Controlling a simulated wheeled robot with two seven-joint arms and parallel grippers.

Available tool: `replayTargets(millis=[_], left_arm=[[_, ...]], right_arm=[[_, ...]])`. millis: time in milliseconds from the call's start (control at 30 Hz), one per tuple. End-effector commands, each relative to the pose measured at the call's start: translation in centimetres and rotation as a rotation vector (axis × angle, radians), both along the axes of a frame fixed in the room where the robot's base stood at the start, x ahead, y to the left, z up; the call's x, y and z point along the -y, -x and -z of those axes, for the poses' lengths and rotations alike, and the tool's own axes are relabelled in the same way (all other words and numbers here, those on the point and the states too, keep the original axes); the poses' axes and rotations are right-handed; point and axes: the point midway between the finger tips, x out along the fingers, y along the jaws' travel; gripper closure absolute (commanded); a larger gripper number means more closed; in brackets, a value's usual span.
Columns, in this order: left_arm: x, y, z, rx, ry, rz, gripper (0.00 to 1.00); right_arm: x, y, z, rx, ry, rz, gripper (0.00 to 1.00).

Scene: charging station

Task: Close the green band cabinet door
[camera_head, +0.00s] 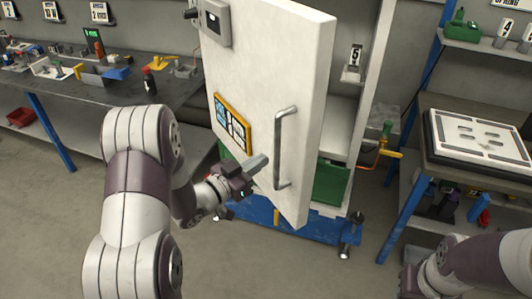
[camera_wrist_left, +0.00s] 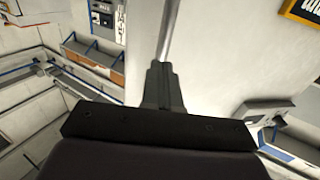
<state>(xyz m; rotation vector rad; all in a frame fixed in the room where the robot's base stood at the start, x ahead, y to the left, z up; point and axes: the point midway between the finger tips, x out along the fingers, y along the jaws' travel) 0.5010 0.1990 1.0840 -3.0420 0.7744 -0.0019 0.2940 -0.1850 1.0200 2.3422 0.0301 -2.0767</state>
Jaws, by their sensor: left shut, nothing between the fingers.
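The white cabinet door (camera_head: 265,80) stands open toward me, with a grey vertical bar handle (camera_head: 279,150) and an orange-framed panel on its face. Green (camera_head: 331,183) shows low in the cabinet behind it. My left gripper (camera_head: 257,164) is shut and empty, its tips close to the left side of the handle. In the left wrist view the shut fingers (camera_wrist_left: 162,85) point at the door face (camera_wrist_left: 215,60), with the handle bar (camera_wrist_left: 170,30) lined up beyond them. I cannot tell if they touch. Of my right arm, a dark end (camera_head: 411,283) shows at the bottom right; its fingers are not visible.
The open cabinet interior and its white shelf (camera_head: 340,119) show right of the door. A workbench (camera_head: 125,90) with tools stands at the left. A blue-legged bench with a white plate (camera_head: 480,138) is at the right. The floor (camera_head: 310,265) in front is clear.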

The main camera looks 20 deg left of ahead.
Motion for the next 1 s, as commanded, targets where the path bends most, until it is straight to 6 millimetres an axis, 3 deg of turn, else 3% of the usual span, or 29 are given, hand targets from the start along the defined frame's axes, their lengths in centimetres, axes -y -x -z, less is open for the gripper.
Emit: replayTargets(millis=[233, 767, 1000], left_arm=[[1.3, -2.4, -0.1, -0.001, 0.0, 0.0, 1.0], [2.0, -3.1, 0.1, 0.001, 0.0, -0.009, 1.0], [6.0, -6.4, 0.5, 0.005, 0.0, -0.082, 1.0]], right_arm=[[0.0, 0.0, -0.9, 0.0, 0.0, 0.0, 0.57], [0.0, 0.0, -0.6, 0.0, 0.0, 0.0, 0.57], [0.0, 0.0, 1.4, 0.0, 0.0, 0.0, 0.57]])
